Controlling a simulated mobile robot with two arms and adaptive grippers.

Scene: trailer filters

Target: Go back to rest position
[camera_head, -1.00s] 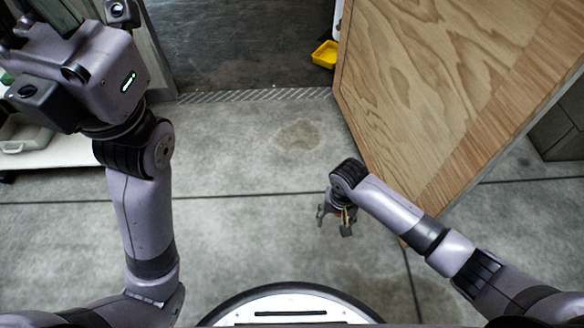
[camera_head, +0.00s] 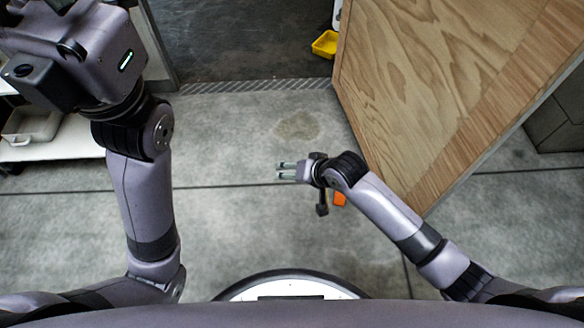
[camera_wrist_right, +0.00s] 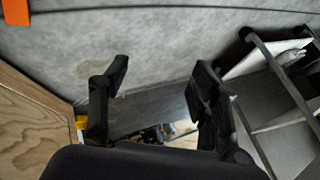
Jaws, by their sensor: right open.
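My right gripper (camera_head: 286,170) shows in the head view above the concrete floor, with its two fingers pointing left and apart. In the right wrist view the same gripper (camera_wrist_right: 158,82) is open, with nothing between its fingers. My left arm is raised at the left of the head view. Its wrist is at the top left, and its fingers are out of the picture.
A wooden panel (camera_head: 430,90) stands at the right, close to my right arm. A small orange thing (camera_head: 340,198) shows beside my right wrist. A yellow bin (camera_head: 325,44) lies beyond the doorway strip. A shelf (camera_head: 60,150) stands at the left. The middle floor is clear.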

